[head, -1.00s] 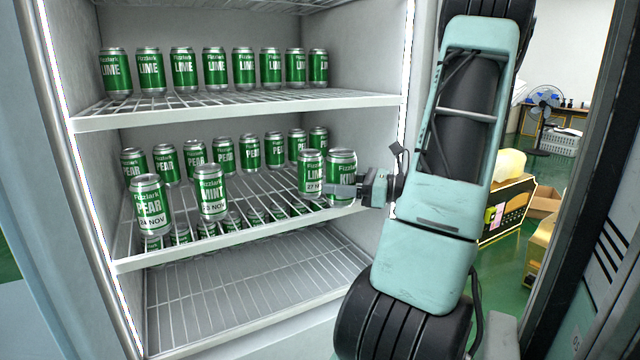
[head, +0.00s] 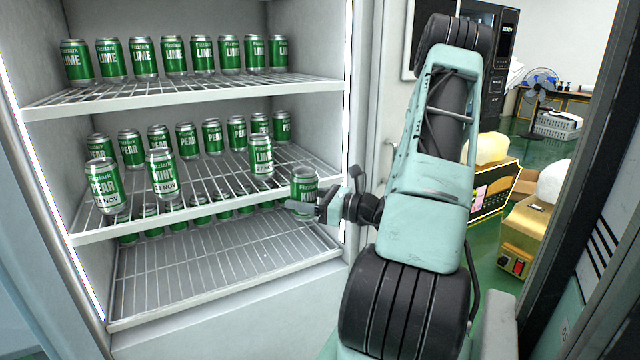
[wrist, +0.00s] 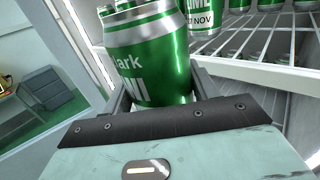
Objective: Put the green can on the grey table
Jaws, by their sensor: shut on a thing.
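My gripper (head: 312,207) is shut on a green can (head: 305,183) with silver ends and white lettering. The can is held at the front right of the open cabinet, near the middle shelf's front edge. In the wrist view, the held can (wrist: 148,58) sits between the fingers of my gripper (wrist: 162,88), tilted in the picture. Its lettering is only partly readable. A green LIME can (head: 261,157) stands on the middle shelf behind it. I cannot make out a grey table in these frames.
Several LIME cans stand on the upper shelf (head: 180,93). The lower shelf (head: 225,270) has bare room in front. Boxes (head: 490,190) stand on the floor at right.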

